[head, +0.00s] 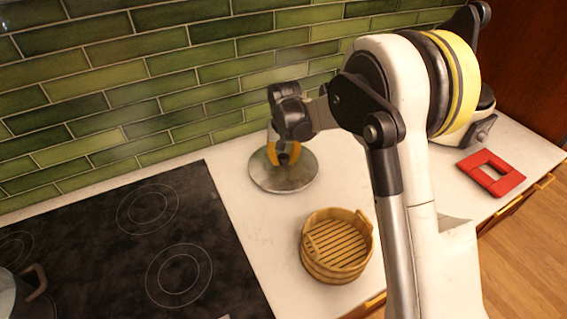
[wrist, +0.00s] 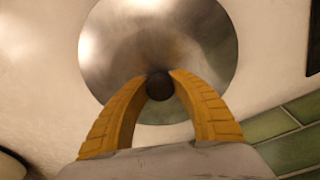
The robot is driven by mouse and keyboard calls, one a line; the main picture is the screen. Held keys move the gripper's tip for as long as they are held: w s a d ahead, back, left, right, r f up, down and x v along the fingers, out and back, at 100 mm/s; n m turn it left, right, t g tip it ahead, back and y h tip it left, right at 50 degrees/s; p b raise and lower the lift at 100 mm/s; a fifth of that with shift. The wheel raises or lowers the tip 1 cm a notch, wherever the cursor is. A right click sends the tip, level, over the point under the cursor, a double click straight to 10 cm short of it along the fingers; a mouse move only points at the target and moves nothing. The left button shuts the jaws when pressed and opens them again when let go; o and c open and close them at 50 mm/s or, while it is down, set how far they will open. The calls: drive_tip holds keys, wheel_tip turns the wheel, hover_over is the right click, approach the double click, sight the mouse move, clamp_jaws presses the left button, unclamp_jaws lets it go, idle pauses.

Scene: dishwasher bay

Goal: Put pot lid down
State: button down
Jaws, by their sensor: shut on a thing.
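The pot lid (head: 296,178) is a round, shiny metal disc with a dark round knob. In the head view it is at the white counter near the green tile wall, right of the black cooktop. It looks level; I cannot tell whether it touches the counter or hangs just above it. In the wrist view the lid (wrist: 190,40) fills the upper middle. My gripper (head: 285,155) is above the lid with its yellow fingers shut on the knob (wrist: 160,86), one finger on each side.
A wooden slatted basket (head: 337,262) stands on the counter in front of the lid. The black cooktop (head: 140,240) is at the left, with a pot (head: 15,295) at its left edge. A red square frame (head: 491,187) lies at the right. Bare counter surrounds the lid.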

drive_tip(key=shift+f, duration=0.3)
drive_tip(key=shift+f, duration=0.1)
drive_tip(key=shift+f, duration=0.15)
drive_tip(key=c, duration=1.1)
unclamp_jaws()
drive_tip(key=shift+c, duration=0.2)
